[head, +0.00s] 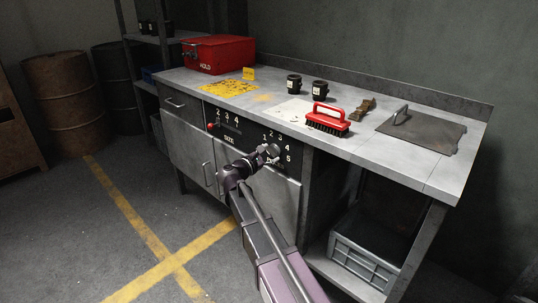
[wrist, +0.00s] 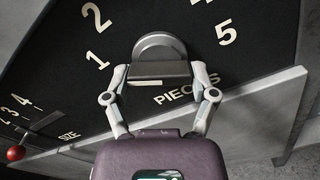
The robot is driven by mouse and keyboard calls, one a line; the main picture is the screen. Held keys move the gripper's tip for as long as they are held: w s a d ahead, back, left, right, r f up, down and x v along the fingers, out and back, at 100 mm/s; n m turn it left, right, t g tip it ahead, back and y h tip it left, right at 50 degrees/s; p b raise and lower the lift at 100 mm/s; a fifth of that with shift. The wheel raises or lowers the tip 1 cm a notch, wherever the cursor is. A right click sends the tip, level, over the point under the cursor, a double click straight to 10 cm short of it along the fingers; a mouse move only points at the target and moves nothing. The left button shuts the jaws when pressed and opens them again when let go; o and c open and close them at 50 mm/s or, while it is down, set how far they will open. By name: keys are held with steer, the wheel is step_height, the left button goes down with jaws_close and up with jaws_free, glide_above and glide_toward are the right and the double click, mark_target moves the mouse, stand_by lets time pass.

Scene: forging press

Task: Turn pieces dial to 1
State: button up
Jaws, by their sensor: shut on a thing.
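The pieces dial (wrist: 160,62) is a grey round knob with a raised bar on the dark panel (wrist: 60,75). Printed numbers 1, 2, 4 and 5 show around it in the wrist view, above the word PIECES. My gripper (wrist: 160,78) is shut on the dial's bar, one finger at each end. In the head view my gripper (head: 266,154) is at the right part of the panel and hides most of the dial. I cannot tell which number the dial points to.
Left of the dial is the SIZE control with a red knob (head: 211,125); it also shows in the wrist view (wrist: 15,153). The workbench (head: 390,150) above carries a red box (head: 218,53), black cups, a red brush (head: 328,121) and a metal plate (head: 425,132).

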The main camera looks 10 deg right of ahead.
steer(key=o, duration=1)
steer(key=shift+d, duration=0.15)
steer(key=shift+s+a, duration=0.1)
steer(key=shift+a, duration=0.15)
steer(key=v, duration=1.1)
steer(key=shift+s+a, duration=0.2)
steer(key=shift+a, duration=0.05)
